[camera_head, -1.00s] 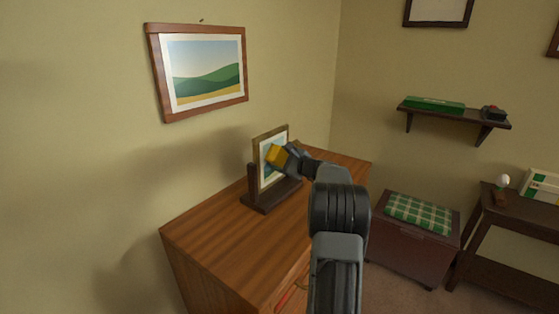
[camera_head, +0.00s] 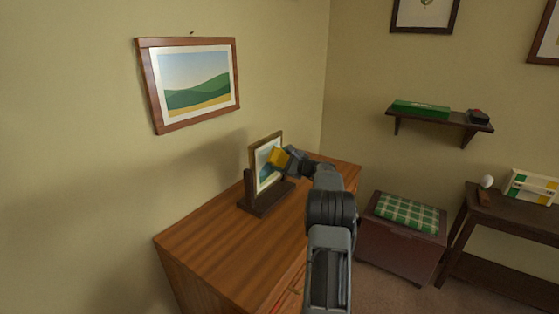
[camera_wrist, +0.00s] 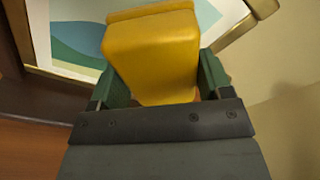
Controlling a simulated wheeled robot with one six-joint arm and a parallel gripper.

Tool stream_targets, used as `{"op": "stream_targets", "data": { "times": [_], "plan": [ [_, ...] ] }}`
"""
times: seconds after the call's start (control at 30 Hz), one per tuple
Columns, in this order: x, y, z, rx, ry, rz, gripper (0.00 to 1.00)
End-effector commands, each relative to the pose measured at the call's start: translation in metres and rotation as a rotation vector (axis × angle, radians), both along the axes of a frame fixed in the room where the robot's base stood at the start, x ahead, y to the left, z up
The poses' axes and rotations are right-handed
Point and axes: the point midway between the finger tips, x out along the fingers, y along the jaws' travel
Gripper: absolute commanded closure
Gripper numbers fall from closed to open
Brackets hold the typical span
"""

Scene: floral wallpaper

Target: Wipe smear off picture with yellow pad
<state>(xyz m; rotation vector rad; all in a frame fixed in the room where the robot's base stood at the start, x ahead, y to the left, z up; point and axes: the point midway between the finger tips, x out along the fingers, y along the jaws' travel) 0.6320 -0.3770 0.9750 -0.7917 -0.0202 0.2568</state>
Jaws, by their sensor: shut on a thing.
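A small framed picture (camera_head: 265,178) stands upright in a dark wooden stand (camera_head: 260,205) on the dresser. My gripper (camera_head: 287,161) is shut on the yellow pad (camera_head: 277,157) and holds it at the picture's face, near its upper right part. In the wrist view, the pad (camera_wrist: 150,55) sits between the green fingers of my gripper (camera_wrist: 160,82). Behind it the picture (camera_wrist: 75,35) shows blue and green shapes with a pale border. I cannot tell whether the pad touches the surface. No smear is clearly visible; the pad hides part of the picture.
The wooden dresser top (camera_head: 205,240) is clear in front of the stand. A landscape picture (camera_head: 190,84) hangs on the wall above. To the right are a chest with a green checked cushion (camera_head: 407,212), a wall shelf (camera_head: 440,117) and a dark side table (camera_head: 515,211).

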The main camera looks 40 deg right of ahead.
Motion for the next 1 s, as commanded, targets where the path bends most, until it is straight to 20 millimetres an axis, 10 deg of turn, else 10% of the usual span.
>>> {"op": "stream_targets", "data": {
  "times": [0.37, 1.0],
  "plan": [
    [0.003, -0.013, -0.001, 0.000, -0.001, -0.008, 0.50],
    [-0.010, 0.024, -0.001, -0.001, -0.002, -0.003, 0.50]
  ]
}}
